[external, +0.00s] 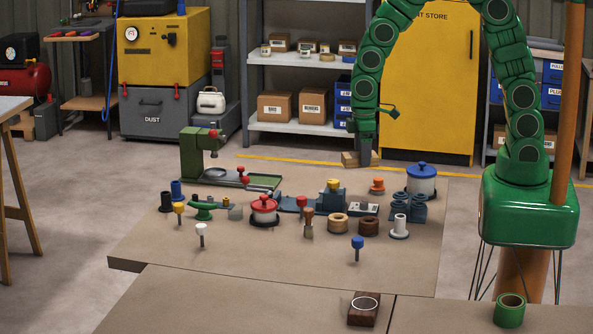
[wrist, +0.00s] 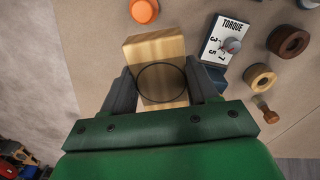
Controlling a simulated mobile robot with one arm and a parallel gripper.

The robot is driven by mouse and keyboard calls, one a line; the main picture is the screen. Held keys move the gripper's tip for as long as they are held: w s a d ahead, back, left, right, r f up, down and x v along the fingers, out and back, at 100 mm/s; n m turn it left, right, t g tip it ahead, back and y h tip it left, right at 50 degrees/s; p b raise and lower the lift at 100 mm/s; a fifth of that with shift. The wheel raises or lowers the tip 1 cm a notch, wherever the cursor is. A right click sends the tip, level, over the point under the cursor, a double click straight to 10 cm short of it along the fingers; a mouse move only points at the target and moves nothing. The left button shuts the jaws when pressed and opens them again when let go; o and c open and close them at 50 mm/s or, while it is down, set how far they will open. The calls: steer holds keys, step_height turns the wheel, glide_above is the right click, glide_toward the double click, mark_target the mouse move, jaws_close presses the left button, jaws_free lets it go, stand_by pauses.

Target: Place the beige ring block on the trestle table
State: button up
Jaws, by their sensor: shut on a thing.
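The beige ring block (external: 350,159) is a pale wooden block near the far edge of the brown worktop. In the wrist view, the block (wrist: 150,48) has a thin dark ring on its face and sits between both fingers. My gripper (external: 363,157) points down and is shut on it; the wrist view shows my gripper (wrist: 158,80) from behind. Part of the block is hidden by the fingers in the external view. I cannot tell its exact height over the worktop. A table with wooden trestle legs (external: 14,104) is cut off at the far left of the external view.
The brown worktop (external: 190,270) holds knobs, spools and a green press (external: 195,155). An orange knob (wrist: 145,10) and a torque dial (wrist: 222,40) are close to the block. A dark brown ring block (external: 363,315) lies at the front. Floor shows between worktop and trestle table.

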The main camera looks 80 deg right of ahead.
steer(key=shift+w+a+f, duration=0.1)
steer(key=shift+w+f, duration=1.25)
steer(key=shift+f, duration=0.2)
steer(key=shift+w+a+f, duration=0.1)
steer(key=shift+w+f, duration=1.25)
steer(key=shift+f, duration=1.7)
steer(key=shift+f, duration=0.1)
steer(key=o, duration=1.1)
